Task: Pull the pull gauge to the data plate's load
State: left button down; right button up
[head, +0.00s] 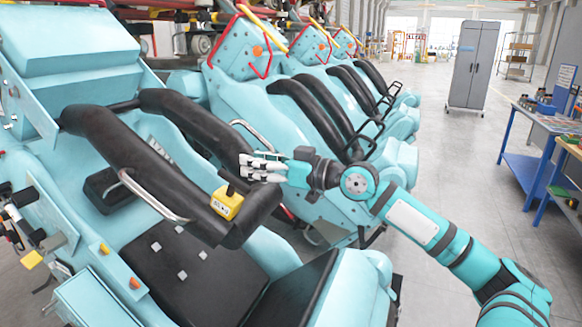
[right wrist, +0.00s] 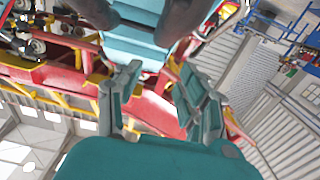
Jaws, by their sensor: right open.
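A small yellow box-shaped device (head: 227,203), likely the pull gauge, sits on the black lap bar of the nearest seat; its reading is too small to make out. My right gripper (head: 243,167) is just above and to the right of it, with its fingers pointing left. The gripper is open and appears empty. In the right wrist view its two fingers (right wrist: 163,100) stand apart, with teal and red train parts behind them. I cannot pick out a data plate for certain. My left gripper is not in view.
The black lap bar (head: 180,180) with its metal handle crosses the nearest teal seat. More teal seats with black bars stand behind. A grey cabinet (head: 472,65) and a blue workbench (head: 530,155) stand at the right. The grey floor between them and the train is clear.

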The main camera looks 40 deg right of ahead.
jog(key=v, duration=0.8)
jog(key=shift+r, duration=0.1)
